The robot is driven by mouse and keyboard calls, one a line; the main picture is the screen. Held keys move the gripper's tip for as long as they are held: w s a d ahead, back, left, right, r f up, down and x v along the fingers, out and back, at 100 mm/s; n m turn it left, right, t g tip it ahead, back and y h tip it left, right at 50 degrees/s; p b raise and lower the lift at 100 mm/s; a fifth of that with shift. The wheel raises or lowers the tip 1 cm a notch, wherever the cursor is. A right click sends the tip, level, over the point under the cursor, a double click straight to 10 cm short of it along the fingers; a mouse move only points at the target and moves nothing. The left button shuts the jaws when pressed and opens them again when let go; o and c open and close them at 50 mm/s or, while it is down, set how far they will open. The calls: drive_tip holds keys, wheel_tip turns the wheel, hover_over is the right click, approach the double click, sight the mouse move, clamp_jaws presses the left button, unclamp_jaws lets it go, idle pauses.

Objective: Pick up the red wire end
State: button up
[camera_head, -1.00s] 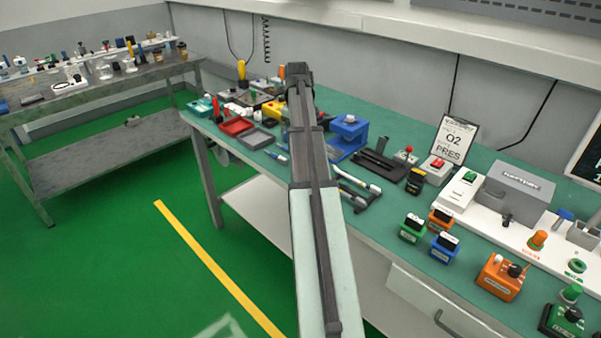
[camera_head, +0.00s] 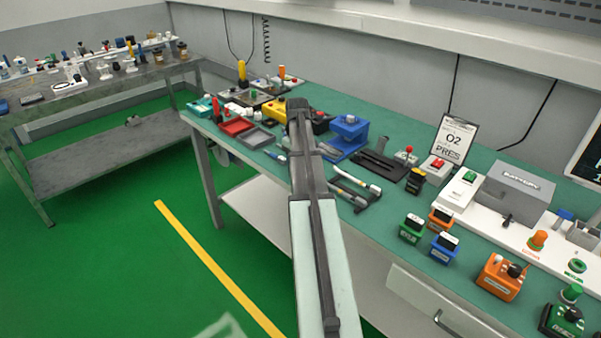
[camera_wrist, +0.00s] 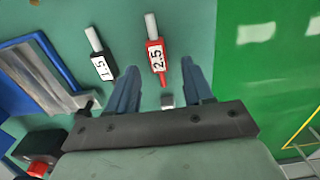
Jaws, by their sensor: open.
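The red wire end (camera_wrist: 155,56) lies on the green tabletop in the wrist view. It has a white "2.5" label and a pale pin pointing to the top of the picture. My gripper (camera_wrist: 159,67) is open and empty, with its two dark blue fingers apart. The red wire end shows between and a little beyond the fingertips; I cannot tell the height gap. A black wire end (camera_wrist: 101,58) labelled "1.5" lies to the left, outside the left finger. In the head view my arm hides the gripper.
The table edge runs right of the red wire end, with the green floor (camera_wrist: 265,75) beyond. A blue-edged grey item (camera_wrist: 40,75) is at the left in the wrist view. In the head view, a blue stand (camera_head: 347,135) and a red tray (camera_head: 236,126) stand near my arm.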

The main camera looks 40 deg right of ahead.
drive_tip(key=shift+f, duration=0.75)
drive_tip(key=shift+c, duration=0.5)
clamp_jaws()
